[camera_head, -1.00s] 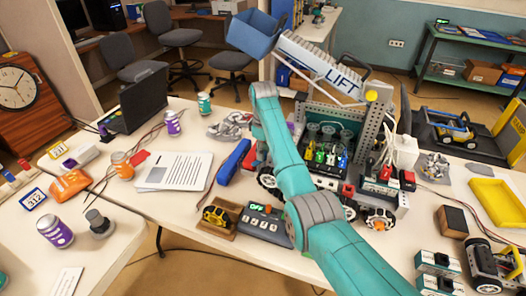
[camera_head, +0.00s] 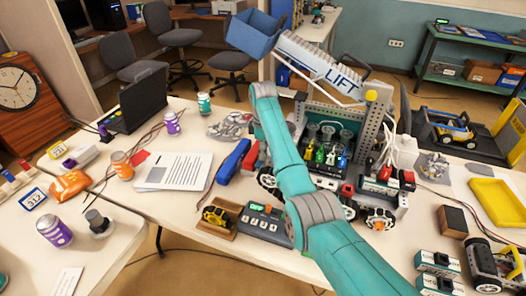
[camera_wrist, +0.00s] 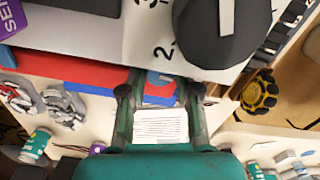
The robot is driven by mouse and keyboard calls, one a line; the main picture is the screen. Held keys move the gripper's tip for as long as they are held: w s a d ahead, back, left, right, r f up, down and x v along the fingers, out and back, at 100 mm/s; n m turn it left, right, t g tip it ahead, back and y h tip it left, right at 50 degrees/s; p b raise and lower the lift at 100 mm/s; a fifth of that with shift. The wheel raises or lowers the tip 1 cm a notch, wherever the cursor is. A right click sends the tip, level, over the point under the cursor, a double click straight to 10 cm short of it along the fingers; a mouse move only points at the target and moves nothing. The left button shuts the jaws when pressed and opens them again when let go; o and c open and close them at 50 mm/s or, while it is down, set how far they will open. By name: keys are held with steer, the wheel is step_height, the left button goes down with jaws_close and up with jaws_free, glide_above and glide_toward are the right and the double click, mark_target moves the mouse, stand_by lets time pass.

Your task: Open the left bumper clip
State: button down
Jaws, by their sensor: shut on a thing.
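A wheeled robot labelled LIFT stands on the table; its silver lift arm (camera_head: 325,72) is raised. A long blue bar (camera_head: 234,161), which looks like its bumper, sticks out at its left side, beside a red part (camera_head: 250,155). In the wrist view a red band (camera_wrist: 70,66) and a blue band (camera_wrist: 65,92) run to my gripper (camera_wrist: 160,90). Its two dark fingers stand some way apart and are shut on a small blue and red piece (camera_wrist: 160,80), probably the left bumper clip. My arm hides the gripper in the head view; the clip's exact position is unclear.
A small yellow-wheeled part (camera_head: 215,216) in a wooden tray and a grey button box (camera_head: 264,222) stand in front of the robot. A printed sheet (camera_head: 178,170) lies left of the blue bar. A dark cylinder (camera_wrist: 215,30) is close above my fingers in the wrist view.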

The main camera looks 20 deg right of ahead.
steer(key=shift+n, duration=0.7)
steer(key=c, duration=0.8)
jaws_free()
steer(key=shift+r, duration=0.15)
step_height(320, 180, up, 6)
steer(key=shift+r, duration=0.6)
